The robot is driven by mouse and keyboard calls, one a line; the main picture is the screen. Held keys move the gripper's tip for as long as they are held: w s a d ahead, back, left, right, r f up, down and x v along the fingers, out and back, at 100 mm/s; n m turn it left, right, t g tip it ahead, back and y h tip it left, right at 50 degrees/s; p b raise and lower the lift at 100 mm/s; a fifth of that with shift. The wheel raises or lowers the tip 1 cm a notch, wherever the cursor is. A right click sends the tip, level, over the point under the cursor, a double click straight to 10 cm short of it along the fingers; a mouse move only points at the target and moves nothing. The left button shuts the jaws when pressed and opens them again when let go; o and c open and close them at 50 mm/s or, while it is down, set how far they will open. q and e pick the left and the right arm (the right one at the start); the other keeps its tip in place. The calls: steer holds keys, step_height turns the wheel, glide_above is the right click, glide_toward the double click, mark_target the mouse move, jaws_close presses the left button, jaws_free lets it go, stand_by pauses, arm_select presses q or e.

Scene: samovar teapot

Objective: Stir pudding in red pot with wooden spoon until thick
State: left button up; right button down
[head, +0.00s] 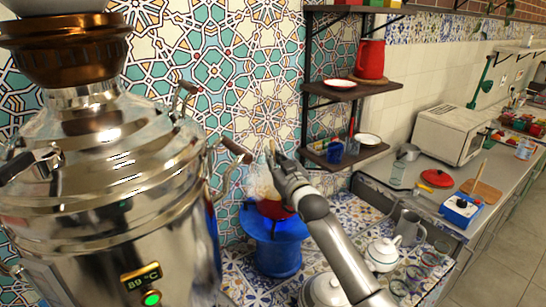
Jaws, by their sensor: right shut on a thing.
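The red pot (275,209) sits on a blue round stove (274,250) beside the samovar, with pale steam over it. My right arm reaches in from the lower right, and my right gripper (275,160) is above the pot. It is shut on what appears to be the wooden spoon, of which only a thin bit can be made out at the fingertips. The spoon's lower end and the pudding are hidden or too small to see. My left gripper is not in view.
A large shiny samovar (110,190) fills the left. A white teapot (383,253), a grey jug (409,226) and glasses stand at the lower right. Shelves (350,90) with a red jug (370,60) hang behind. The counter holds a microwave (450,132) and a red lid (437,178).

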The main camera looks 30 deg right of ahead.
mark_target(271, 141)
steer(key=shift+s+a+r+p, duration=0.15)
steer(key=shift+a+r+p, duration=0.05)
steer(key=shift+r+p, duration=0.95)
steer(key=shift+s+a+r+p, duration=0.15)
steer(key=shift+r+p, duration=0.95)
steer(key=shift+r, duration=0.15)
steer(key=shift+s+a+r+p, duration=0.15)
steer(key=shift+a+r+p, duration=0.05)
steer(key=shift+r+p, duration=0.95)
step_height(271, 141, up, 2)
steer(key=shift+r+p, duration=0.1)
steer(key=shift+p, duration=0.7)
steer(key=shift+r, duration=0.4)
steer(key=shift+f, duration=0.1)
